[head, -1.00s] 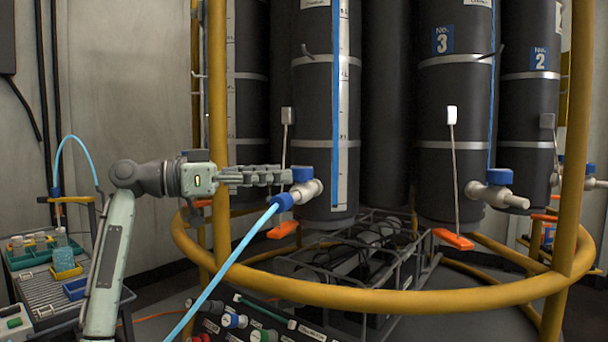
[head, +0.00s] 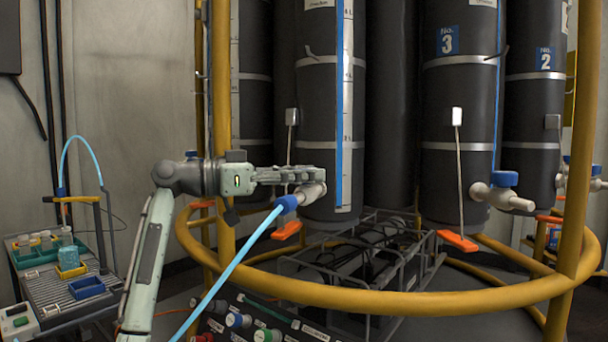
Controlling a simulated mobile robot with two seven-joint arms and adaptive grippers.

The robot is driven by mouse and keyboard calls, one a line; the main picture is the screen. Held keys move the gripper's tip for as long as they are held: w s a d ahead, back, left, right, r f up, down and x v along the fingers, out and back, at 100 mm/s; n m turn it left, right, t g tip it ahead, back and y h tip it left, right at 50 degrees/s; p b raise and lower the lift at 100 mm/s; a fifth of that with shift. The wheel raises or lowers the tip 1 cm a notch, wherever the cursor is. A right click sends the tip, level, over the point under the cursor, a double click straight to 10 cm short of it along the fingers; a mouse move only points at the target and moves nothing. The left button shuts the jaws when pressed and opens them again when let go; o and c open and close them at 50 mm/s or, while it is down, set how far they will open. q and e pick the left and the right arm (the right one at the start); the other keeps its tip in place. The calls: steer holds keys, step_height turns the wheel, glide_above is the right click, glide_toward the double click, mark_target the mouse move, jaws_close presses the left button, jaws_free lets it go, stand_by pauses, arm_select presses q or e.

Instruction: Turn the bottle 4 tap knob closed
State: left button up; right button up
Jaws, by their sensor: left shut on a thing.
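A black bottle (head: 313,130) with a scale strip and blue stripe hangs in the middle; its number is out of view, but it stands left of bottle No. 3. How far the knob is turned cannot be seen. My right gripper is not in view.
A yellow ring rail (head: 400,297) and posts surround the bottles. Bottle No. 3 (head: 455,130) has a tap with a blue knob (head: 505,178). Orange tags hang nearby. A grey tray stand (head: 60,285) stands at left.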

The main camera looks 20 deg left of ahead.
arm_select(q)
steer(key=shift+c, duration=1.3)
steer(key=shift+m+g+h, duration=0.5)
steer(key=shift+m+g, duration=0.2)
steer(key=shift+g, duration=0.3)
steer(key=o, duration=1.2)
steer(key=v, duration=1.2)
